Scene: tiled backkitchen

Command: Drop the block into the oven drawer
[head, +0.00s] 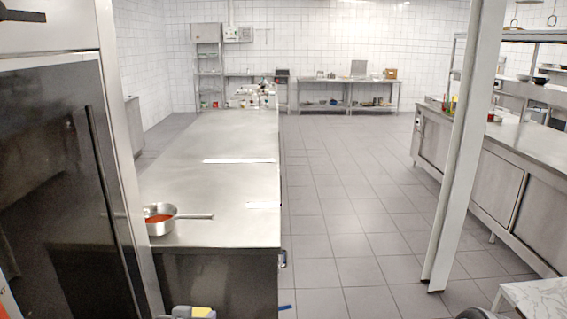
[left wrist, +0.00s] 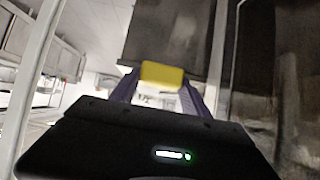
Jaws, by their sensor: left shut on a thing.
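A yellow block (left wrist: 162,75) is held between the two purple-grey fingers of my left gripper (left wrist: 160,88), which is shut on it. My right gripper cannot be made out. No open oven drawer can be made out. A tall steel appliance with a dark door (head: 55,170) stands close at the left; I cannot tell if it is the oven.
A long steel counter (head: 225,190) runs away from me, with a pan (head: 160,220) of red food on its near left corner. A slanting pale post (head: 465,150) and another counter (head: 490,175) stand at the right. The tiled floor (head: 345,215) between is clear.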

